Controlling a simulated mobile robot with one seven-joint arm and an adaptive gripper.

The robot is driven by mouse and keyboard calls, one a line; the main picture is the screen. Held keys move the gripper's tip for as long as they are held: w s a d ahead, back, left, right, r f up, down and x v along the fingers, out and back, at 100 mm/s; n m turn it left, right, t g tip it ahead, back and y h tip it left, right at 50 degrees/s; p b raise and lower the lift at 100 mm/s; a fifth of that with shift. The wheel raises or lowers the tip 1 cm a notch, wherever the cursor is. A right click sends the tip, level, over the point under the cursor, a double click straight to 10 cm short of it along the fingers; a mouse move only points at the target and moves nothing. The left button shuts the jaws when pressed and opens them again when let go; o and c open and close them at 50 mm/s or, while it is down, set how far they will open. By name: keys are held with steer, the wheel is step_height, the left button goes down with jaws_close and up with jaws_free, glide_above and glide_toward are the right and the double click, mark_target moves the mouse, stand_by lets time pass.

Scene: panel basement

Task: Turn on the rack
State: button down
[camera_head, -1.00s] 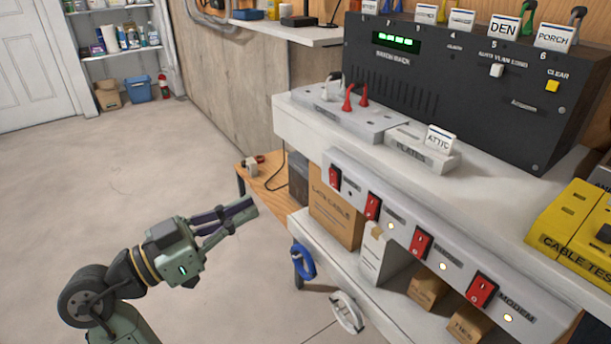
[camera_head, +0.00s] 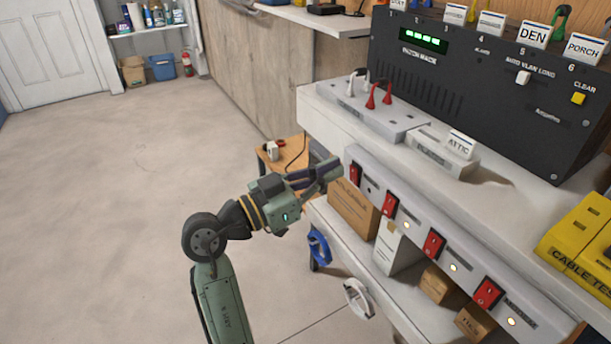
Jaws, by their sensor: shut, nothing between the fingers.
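A pale power strip (camera_head: 417,232) runs along the front of the workbench, with several red rocker switches. The leftmost switch (camera_head: 356,173) has no lit lamp that I can see beside it. The second (camera_head: 390,204), third (camera_head: 433,244) and rightmost (camera_head: 487,293) switches each have a lit lamp near them. I cannot read which label says rack. The black patch rack (camera_head: 480,95) stands on the bench with a green lit display (camera_head: 424,39). My gripper (camera_head: 334,172) is shut and empty, with its tips just left of the leftmost switch; I cannot tell whether they touch.
A grey plug block (camera_head: 375,115) and a plate holder (camera_head: 440,150) with an ATTIC tag sit on the bench top. A yellow cable tester (camera_head: 580,240) is at the right. Cardboard boxes (camera_head: 355,208) and cable coils (camera_head: 319,248) are below. The floor at left is clear.

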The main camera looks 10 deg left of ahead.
steer(key=shift+w+d, duration=0.4)
steer(key=shift+d, duration=0.1)
steer(key=shift+r, duration=0.1)
steer(key=shift+w+d+r+g+y+p, duration=0.2)
steer(key=shift+d+r+g+y+p, duration=0.1)
steer(key=shift+d+r+y+p, duration=0.15)
steer(key=shift+a+f, duration=0.15)
steer(key=shift+f, duration=0.2)
